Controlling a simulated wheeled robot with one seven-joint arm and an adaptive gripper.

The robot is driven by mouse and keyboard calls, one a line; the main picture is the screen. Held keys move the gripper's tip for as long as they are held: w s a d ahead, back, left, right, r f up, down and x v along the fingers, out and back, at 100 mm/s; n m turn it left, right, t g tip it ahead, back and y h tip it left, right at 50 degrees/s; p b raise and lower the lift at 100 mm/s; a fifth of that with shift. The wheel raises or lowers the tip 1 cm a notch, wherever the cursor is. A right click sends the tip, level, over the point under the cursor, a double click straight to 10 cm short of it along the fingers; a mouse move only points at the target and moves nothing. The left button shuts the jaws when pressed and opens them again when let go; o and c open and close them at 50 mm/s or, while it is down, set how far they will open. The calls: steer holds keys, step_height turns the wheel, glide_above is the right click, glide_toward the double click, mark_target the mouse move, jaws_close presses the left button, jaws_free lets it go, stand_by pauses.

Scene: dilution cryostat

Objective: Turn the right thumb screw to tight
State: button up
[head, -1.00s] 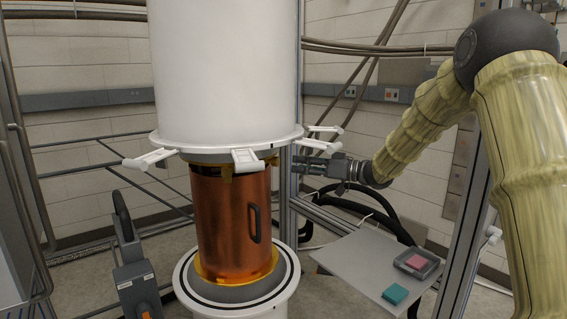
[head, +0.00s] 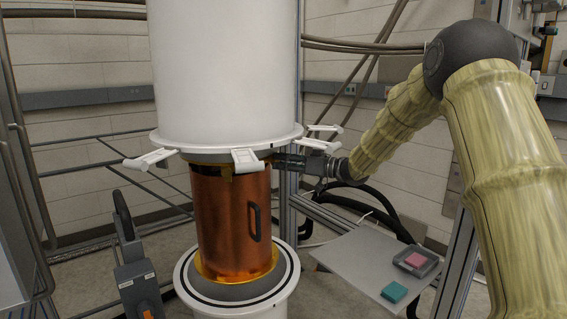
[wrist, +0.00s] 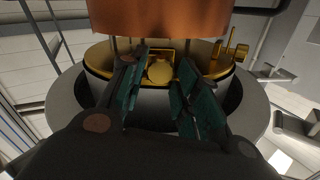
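The copper can (head: 228,215) hangs under the white vessel (head: 225,75), with a gold flange at its top edge. My gripper (head: 283,162) is at the right side of this flange, just under the vessel's white rim. In the wrist view its two teal-padded fingers (wrist: 162,100) are spread apart with nothing between the pads. A rounded gold piece (wrist: 160,71), which looks like a thumb screw, lies beyond the fingertips, in line with the gap. Another gold piece (wrist: 234,53) stands up from the gold flange (wrist: 98,60) farther right. I cannot tell how tight either is.
White latch arms (head: 245,159) stick out from the vessel's rim close to my gripper. A metal frame post (head: 288,200) stands just behind. A grey shelf (head: 345,262) at lower right holds a teal block (head: 394,292) and a tray (head: 415,261) with a pink block.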

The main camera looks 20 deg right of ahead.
steer(key=c, duration=0.4)
steer(key=shift+r+m+p, duration=0.2)
steer(key=shift+m+p, duration=0.2)
steer(key=shift+p, duration=0.65)
steer(key=shift+f+m+p, duration=0.15)
steer(key=shift+m+p, duration=4.1)
steer(key=shift+p, duration=1.05)
steer(key=shift+f+m+p, duration=0.1)
steer(key=shift+m+p, duration=4.15)
steer(key=shift+p, duration=1)
steer(key=o, duration=1)
steer(key=shift+d+f, duration=0.1)
